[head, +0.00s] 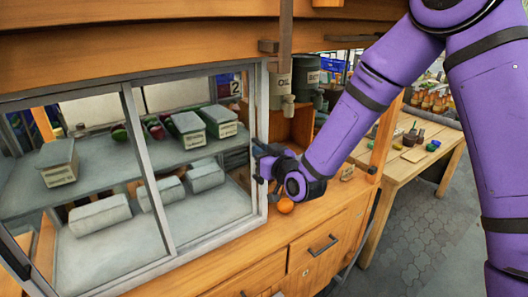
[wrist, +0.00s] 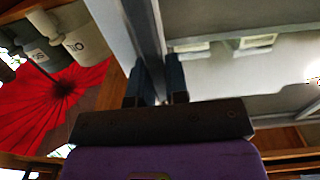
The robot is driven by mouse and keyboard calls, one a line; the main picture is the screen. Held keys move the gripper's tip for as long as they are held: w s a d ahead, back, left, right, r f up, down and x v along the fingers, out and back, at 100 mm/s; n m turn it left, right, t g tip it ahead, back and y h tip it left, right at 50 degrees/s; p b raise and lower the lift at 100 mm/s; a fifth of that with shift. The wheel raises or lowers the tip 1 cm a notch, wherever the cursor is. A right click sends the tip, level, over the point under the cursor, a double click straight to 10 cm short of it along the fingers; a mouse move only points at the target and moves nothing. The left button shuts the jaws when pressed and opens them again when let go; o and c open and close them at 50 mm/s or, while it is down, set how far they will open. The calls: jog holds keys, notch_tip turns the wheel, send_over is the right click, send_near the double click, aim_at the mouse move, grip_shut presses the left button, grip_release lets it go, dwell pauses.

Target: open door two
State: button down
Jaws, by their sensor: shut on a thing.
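Door two appears to be the right-hand glass panel of the display cabinet, with a grey frame (head: 148,175) and a blue sign marked "2" (head: 235,86) at its top right. My gripper (head: 259,165) is at the right edge of this panel, about halfway up. In the wrist view, the two dark fingers (wrist: 158,85) stand on either side of a grey upright strip (wrist: 153,45) and are shut on it. Whether this strip is a handle or the frame edge is hard to tell. I see no clear gap at the panel's edge.
Grey boxes (head: 187,128) stand on shelves behind the glass. Drawers with dark handles (head: 321,244) are underneath. A wooden table (head: 418,150) stands at right, with paved floor (head: 410,230) before it.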

jog(key=s+a, duration=0.4)
jog(key=a, duration=0.2)
jog(key=s+a, duration=0.4)
jog(key=a, duration=0.2)
jog(key=s+a, duration=0.5)
jog(key=a, duration=0.2)
jog(key=c, duration=1.1)
grip_release()
jog(key=v, duration=1)
jog(key=shift+s+d, duration=0.25)
jog(key=shift+s, duration=0.05)
